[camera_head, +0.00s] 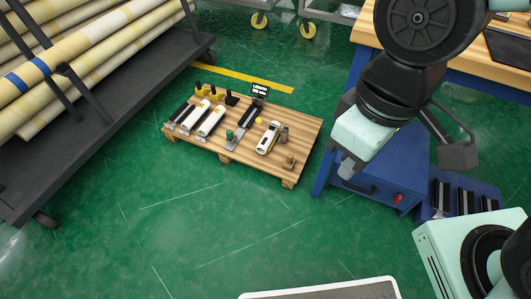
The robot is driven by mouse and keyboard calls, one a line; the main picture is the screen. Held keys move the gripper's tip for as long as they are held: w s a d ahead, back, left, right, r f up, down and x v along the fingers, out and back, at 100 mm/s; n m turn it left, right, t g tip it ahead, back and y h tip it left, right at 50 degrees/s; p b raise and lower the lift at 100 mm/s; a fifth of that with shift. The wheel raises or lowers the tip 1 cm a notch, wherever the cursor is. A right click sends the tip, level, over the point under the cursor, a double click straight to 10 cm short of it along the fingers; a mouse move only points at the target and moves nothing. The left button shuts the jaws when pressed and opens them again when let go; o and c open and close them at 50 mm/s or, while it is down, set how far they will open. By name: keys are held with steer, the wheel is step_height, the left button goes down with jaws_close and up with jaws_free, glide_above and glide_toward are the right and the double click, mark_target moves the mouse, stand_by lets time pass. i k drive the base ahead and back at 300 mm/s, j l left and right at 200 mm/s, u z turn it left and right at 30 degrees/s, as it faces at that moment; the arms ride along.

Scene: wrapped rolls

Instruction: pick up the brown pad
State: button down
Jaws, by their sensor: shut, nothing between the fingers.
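A small brown item (290,162), which looks like the brown pad, lies at the right front corner of a low wooden pallet (262,172) on the floor. It is too small to make out its exact shape. My gripper (347,170) hangs from my arm to the right of the pallet, clear of the brown item. Its fingers are small in view and look shut and empty.
A blue workbench (385,170) stands right, behind my arm. A cart of wrapped rolls (80,60) stands left. Green floor (170,220) in front is clear.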

mark_target(290, 162)
steer(key=i+j+u, duration=0.35)
steer(key=i, duration=0.2)
steer(key=i+u, duration=0.3)
steer(key=i, duration=0.25)
